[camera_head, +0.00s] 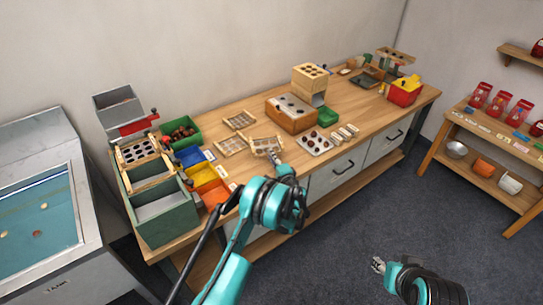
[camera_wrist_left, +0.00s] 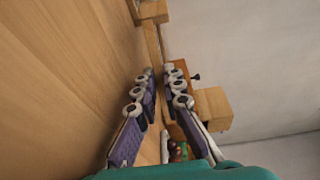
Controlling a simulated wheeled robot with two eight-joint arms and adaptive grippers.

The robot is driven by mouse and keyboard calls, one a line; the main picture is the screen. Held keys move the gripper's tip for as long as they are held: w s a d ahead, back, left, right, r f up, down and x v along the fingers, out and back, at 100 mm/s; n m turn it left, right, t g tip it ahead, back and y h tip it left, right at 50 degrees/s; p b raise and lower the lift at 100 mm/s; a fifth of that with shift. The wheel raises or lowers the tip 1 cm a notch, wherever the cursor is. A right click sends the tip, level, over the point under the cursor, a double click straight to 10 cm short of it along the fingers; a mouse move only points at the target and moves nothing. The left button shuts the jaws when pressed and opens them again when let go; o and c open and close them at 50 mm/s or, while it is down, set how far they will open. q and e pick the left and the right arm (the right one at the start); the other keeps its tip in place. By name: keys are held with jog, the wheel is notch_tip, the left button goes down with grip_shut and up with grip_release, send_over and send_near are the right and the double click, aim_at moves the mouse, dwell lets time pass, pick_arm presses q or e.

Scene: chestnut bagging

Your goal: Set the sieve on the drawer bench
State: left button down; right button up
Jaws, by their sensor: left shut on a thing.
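A light wooden-framed sieve (camera_head: 266,145) is at the front middle of the drawer bench (camera_head: 345,112), close to its top; I cannot tell whether it touches it. My left gripper (camera_head: 274,158) is at the sieve's near edge, shut on its frame. In the left wrist view, the fingers (camera_wrist_left: 160,76) close around a thin wooden strip (camera_wrist_left: 152,42), with the bench top (camera_wrist_left: 60,80) filling the left side. My right gripper (camera_head: 378,265) hangs over the floor, away from the bench; its fingers are too small to read.
Two similar wooden frames (camera_head: 240,120) (camera_head: 231,146) lie beside the sieve. A tray of chestnuts (camera_head: 315,143) is to its right, with a wooden block (camera_head: 291,112) behind. Yellow and orange bins (camera_head: 203,175) and a green box (camera_head: 168,219) stand at left.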

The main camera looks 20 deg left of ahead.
pick_arm(q)
jog(key=shift+s+f, duration=0.1)
jog(key=shift+f, duration=0.25)
